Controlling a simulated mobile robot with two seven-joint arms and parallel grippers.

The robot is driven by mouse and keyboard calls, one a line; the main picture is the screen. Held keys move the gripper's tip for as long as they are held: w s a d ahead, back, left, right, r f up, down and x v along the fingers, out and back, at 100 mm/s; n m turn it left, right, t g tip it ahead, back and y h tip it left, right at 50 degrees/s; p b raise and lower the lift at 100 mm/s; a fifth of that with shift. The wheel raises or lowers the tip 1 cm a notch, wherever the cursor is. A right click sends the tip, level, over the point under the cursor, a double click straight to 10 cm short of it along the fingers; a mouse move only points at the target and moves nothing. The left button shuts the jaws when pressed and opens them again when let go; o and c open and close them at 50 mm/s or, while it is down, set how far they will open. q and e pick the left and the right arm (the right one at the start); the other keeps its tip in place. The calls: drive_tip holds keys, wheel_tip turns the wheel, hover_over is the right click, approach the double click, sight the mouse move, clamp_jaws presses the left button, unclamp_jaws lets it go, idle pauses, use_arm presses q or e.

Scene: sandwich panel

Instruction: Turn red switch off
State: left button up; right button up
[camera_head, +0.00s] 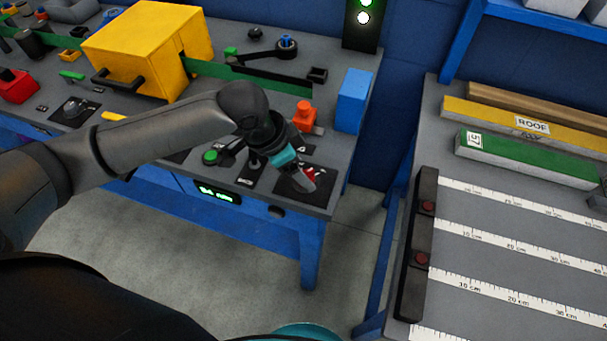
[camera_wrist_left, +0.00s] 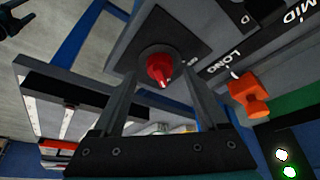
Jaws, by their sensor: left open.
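The red switch (camera_head: 309,177) is a rotary knob on a dark square plate (camera_head: 322,188) near the right front corner of the workbench. My left gripper (camera_head: 298,175) is at the knob and partly covers it in the head view. In the left wrist view the red knob (camera_wrist_left: 159,68) shows between the two fingers of my left gripper (camera_wrist_left: 157,77), which are apart with a gap on each side. I cannot tell whether a finger touches it. A dark pronged shape at the top left of the wrist view may be my right gripper.
An orange-red block (camera_head: 304,115) and a blue box (camera_head: 353,100) stand behind the knob. A green button (camera_head: 211,157) is to its left. A yellow box (camera_head: 146,48) stands farther back. A second bench (camera_head: 500,205) with rulers is at the right, across a floor gap.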

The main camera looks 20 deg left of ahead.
use_arm(q)
drive_tip(key=shift+x, duration=1.05)
clamp_jaws()
